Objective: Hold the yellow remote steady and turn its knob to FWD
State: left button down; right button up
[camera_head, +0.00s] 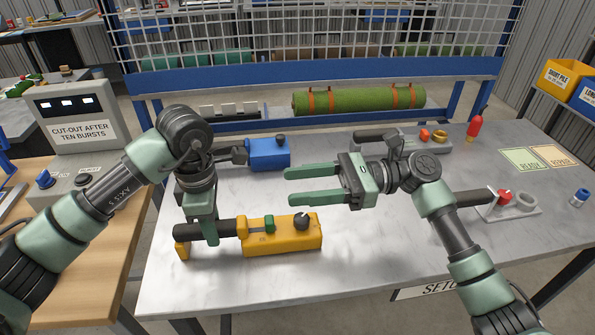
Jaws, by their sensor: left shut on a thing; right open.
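The yellow remote (282,241) lies on the grey table, left of centre. It has a black knob (301,222) near its right end, a green part (268,223) on its left side and a black handle (223,227) extending left. The knob's pointer and any FWD marking are too small to read. My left gripper (203,238) points down and is shut on the black handle. My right gripper (287,184) is open and empty, behind and above the remote, with its fingers pointing left. It is apart from the knob.
A blue remote (268,153) lies behind the yellow one. A grey tray (400,134) with small parts, a red bottle (474,126) and another holder (513,212) stand to the right. The front right of the table is clear.

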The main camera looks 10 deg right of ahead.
pick_arm(q)
jog(key=c, duration=1)
grip_release()
jog(key=shift+f, duration=0.15)
jog(key=shift+c, duration=0.2)
jog(key=shift+o, duration=0.4)
jog(key=shift+w, duration=0.1)
pick_arm(e)
jog(key=shift+w+f, duration=0.1)
